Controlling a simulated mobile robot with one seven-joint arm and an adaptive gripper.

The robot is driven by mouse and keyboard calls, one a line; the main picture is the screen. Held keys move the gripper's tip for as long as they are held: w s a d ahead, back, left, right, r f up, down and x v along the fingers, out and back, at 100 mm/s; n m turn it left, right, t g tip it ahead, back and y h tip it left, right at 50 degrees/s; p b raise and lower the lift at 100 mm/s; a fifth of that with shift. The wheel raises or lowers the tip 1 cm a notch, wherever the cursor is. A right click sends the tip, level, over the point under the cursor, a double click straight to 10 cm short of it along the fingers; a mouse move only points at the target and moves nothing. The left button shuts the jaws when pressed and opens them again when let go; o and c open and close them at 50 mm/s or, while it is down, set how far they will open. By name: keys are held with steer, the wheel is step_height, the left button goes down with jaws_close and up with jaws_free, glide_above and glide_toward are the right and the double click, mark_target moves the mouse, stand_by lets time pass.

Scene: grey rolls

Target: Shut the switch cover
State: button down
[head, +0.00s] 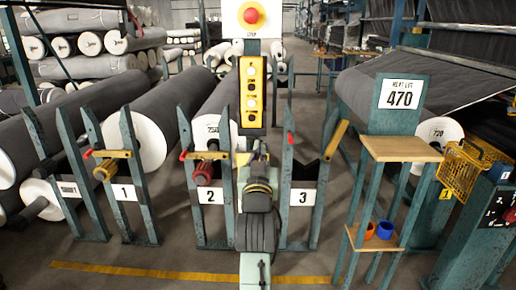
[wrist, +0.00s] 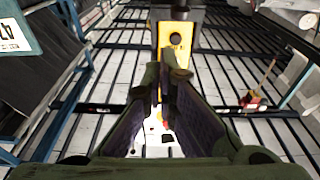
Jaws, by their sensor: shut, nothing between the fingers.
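A yellow mesh cage (head: 468,172), which looks like the switch cover, stands out at the right in the head view. It sits beside a teal stand with a dark panel (head: 503,207) carrying small red and white parts. The cage seems swung away from the panel; its hinge is not clear. My gripper (head: 262,150) is mostly hidden by my arm in the middle of the head view, far left of the cage. In the wrist view my gripper (wrist: 165,72) has its fingers together and empty, in front of a yellow plate (wrist: 176,38). The cage is not clear in the wrist view.
A post with a red stop button (head: 251,15) and a yellow button plate (head: 251,90) stands in the centre. Numbered teal racks and grey rolls (head: 65,130) fill the left. A wooden-shelf stand (head: 400,150) with orange and blue cups stands between my arm and the cage.

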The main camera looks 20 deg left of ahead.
steer(key=r+p, duration=0.2)
steer(key=p, duration=0.1)
glide_above(252, 148)
steer(key=s+d, duration=0.2)
steer(key=d, duration=0.1)
steer(key=f, duration=0.4)
steer(key=shift+s+f, duration=0.2)
steer(key=shift+s, duration=0.05)
steer(key=shift+s+d+f+t+b, duration=0.25)
steer(key=shift+f+b, duration=0.2)
steer(key=shift+b, duration=0.55)
